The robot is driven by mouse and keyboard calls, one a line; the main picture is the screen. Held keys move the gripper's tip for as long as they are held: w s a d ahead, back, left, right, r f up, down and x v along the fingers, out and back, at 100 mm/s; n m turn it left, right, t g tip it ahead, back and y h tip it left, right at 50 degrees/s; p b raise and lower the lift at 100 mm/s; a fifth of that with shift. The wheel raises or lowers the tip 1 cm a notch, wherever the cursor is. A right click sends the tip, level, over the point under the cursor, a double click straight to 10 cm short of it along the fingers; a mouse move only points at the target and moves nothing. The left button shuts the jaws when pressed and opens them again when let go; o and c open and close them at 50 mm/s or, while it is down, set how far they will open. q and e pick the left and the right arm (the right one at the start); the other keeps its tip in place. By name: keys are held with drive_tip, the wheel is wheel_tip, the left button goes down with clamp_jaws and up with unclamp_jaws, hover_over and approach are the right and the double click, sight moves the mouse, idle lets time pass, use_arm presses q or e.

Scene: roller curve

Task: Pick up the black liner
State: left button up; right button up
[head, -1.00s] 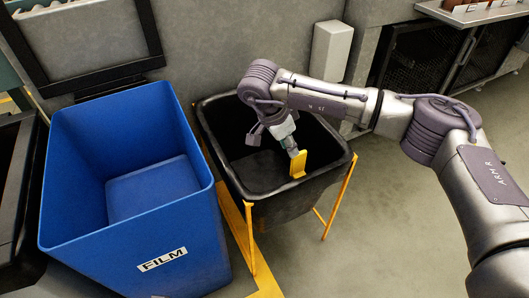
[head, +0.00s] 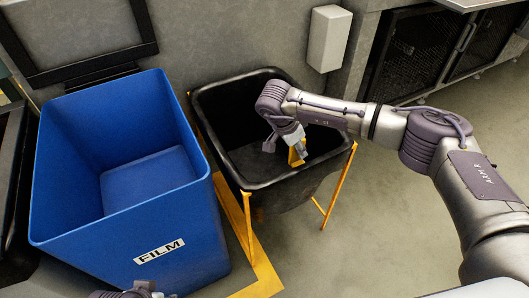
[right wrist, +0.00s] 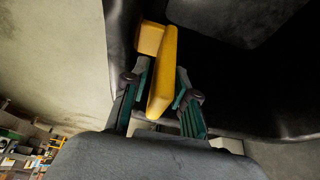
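The black liner (head: 217,104) is an open, square-mouthed tub in a yellow frame, right of the blue bin in the head view. A yellow handle (head: 297,153) stands at its front right rim. My right gripper (head: 295,142) is at this handle, above the rim. In the right wrist view, the handle (right wrist: 163,75) lies between its two fingers, which appear to touch it on both sides. The dark liner wall shows behind. My left gripper (head: 143,288) shows only as a small part at the bottom edge; its fingers are not clear.
The blue bin (head: 205,222), labelled FILM, stands close on the liner's left. A wall is behind both, with a pale box (head: 329,38) on it. A dark mesh cabinet (head: 415,50) is at the back right. Floor to the liner's right is clear.

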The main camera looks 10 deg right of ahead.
drive_tip(key=shift+x, duration=1.05)
use_arm(q)
drive_tip(key=shift+s+r, duration=0.2)
drive_tip(key=shift+r, duration=0.4)
use_arm(e)
drive_tip(key=shift+c, duration=0.2)
clamp_jaws()
drive_tip(key=shift+r, duration=0.1)
